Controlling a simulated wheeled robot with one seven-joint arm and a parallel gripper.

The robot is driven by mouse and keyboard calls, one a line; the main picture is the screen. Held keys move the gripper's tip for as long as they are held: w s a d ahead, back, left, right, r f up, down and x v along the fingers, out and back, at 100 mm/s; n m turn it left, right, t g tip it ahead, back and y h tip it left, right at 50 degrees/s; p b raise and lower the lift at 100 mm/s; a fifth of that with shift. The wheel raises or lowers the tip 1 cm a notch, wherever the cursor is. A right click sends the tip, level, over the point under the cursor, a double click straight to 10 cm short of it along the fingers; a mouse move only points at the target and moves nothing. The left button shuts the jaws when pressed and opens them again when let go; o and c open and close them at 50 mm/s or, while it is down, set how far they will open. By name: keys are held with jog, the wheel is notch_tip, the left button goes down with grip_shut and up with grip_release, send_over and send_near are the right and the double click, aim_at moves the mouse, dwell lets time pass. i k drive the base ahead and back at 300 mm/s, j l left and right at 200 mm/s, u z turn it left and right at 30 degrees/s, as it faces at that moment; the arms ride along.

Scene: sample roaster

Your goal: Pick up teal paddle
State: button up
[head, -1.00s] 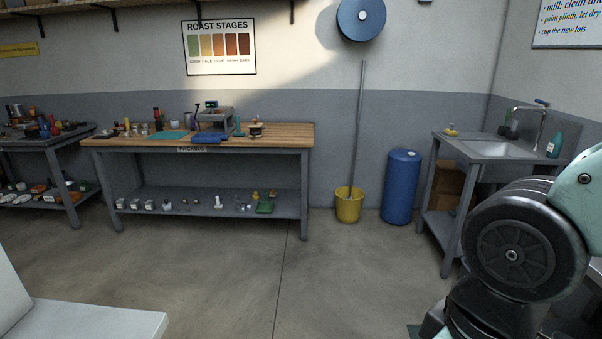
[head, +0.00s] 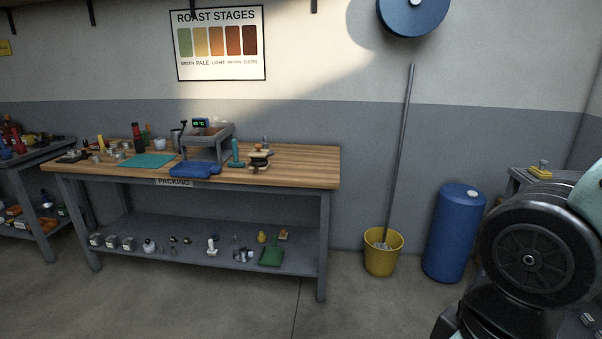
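I cannot pick out the teal paddle for certain. On the packing bench (head: 300,170) in the head view, a small upright teal object (head: 236,154) with a wider base stands right of a grey raised frame (head: 208,145). A flat teal sheet (head: 147,160) lies left of a blue folded-looking item (head: 195,170). Both are too small to make out in detail. My gripper is not in view; only a dark round joint of my own arm shows at the right.
The bench's lower shelf (head: 190,262) holds several small items and a green dustpan-like thing (head: 271,256). A yellow bucket (head: 380,262) with a mop handle and a blue barrel (head: 454,232) stand right of the bench. The floor before the bench is open.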

aim_at(236, 163)
jog(key=i+u, duration=0.35)
jog(key=i, duration=0.2)
jog(key=i+u, duration=0.35)
jog(key=i, duration=0.15)
jog(key=i+l+u, duration=0.35)
jog(key=i, duration=0.2)
jog(key=i+j+u, duration=0.15)
jog(key=i+u, duration=0.4)
jog(key=i, duration=0.3)
jog(key=i+j+z, duration=1.15)
jog(key=i+j, duration=0.1)
jog(key=j, duration=0.05)
